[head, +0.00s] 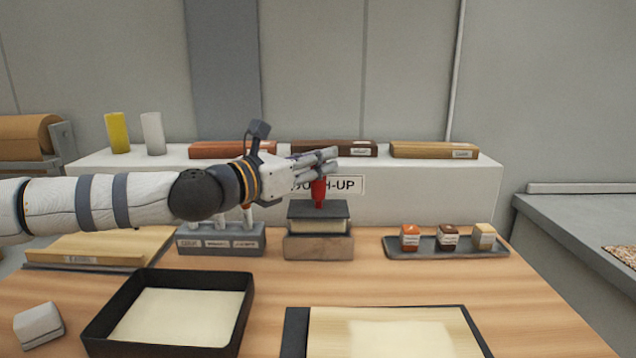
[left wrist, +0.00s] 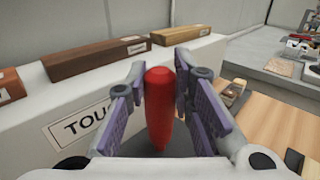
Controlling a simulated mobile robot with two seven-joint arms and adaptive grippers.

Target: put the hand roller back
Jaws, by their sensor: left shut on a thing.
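My left gripper (head: 322,160) is shut around an upright red handle (head: 318,192), which I take to be the hand roller's. In the left wrist view the red handle (left wrist: 160,105) stands between the two purple-padded fingers (left wrist: 162,110). In the head view its lower end meets the dark top of a block (head: 318,210) that rests on a wooden base (head: 318,247); I cannot tell whether they are joined or only touching. No roller cylinder is clearly visible. A grey holder (head: 220,243) with labels and pale upright handles stands just left, partly behind my arm. My right gripper is not in view.
A black tray (head: 245,295) with a cream sheet lies front left, and a framed board (head: 395,335) front centre. A small tray (head: 440,250) holds three labelled jars at right. A white ledge (head: 450,185) with wood bars stands behind. A white block (head: 38,325) sits front left.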

